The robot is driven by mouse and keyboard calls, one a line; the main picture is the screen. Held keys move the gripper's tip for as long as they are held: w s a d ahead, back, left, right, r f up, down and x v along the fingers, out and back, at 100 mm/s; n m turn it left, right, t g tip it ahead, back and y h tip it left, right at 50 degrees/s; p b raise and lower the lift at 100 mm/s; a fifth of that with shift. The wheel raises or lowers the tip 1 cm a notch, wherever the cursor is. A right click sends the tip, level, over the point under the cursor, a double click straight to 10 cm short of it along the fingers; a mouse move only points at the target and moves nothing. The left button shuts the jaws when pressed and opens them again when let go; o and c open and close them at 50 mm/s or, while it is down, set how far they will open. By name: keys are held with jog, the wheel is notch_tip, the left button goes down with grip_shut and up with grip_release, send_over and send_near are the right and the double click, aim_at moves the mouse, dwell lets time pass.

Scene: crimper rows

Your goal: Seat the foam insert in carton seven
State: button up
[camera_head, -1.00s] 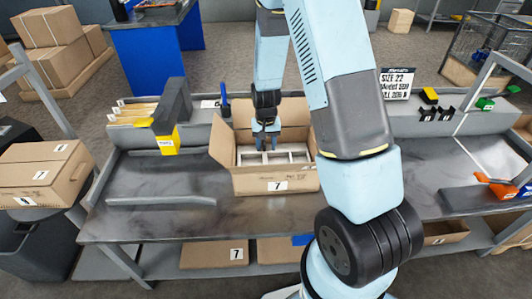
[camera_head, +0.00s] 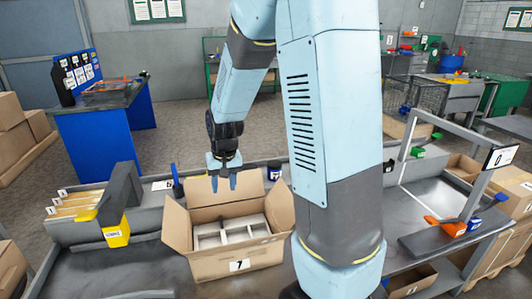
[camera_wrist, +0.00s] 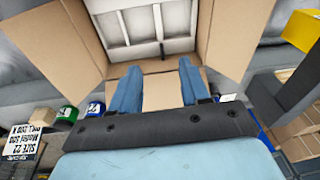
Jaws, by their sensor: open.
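Carton seven (camera_head: 238,262) stands open on the grey bench, its flaps spread and a "7" label on its front. The pale foam insert (camera_head: 232,231), a grid of compartments, lies inside the carton. It also shows in the wrist view (camera_wrist: 146,50), where its cells face the camera. I cannot tell whether it rests fully on the carton floor. My gripper (camera_head: 223,182) is open and empty above the carton's back edge. In the wrist view, my gripper's blue fingers (camera_wrist: 154,75) are apart, with the insert beyond them.
A yellow-fronted holder (camera_head: 117,232) with upright dividers stands left of the carton. Small dark labelled cups (camera_head: 274,171) stand behind it. A grey frame (camera_head: 443,165) and an orange-handled tool (camera_head: 440,227) are at right.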

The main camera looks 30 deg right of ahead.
jog(key=s+d+r+t, duration=0.1)
jog(key=s+r+t, duration=0.1)
jog(key=s+r, duration=0.8)
jog(key=s+d+r+n+t, duration=0.1)
jog(key=s+d+r, duration=0.1)
jog(key=s+r, duration=0.8)
jog(key=shift+s+r+n+t, duration=0.15)
jog(key=shift+s+n+t, duration=0.2)
jog(key=shift+s, duration=0.75)
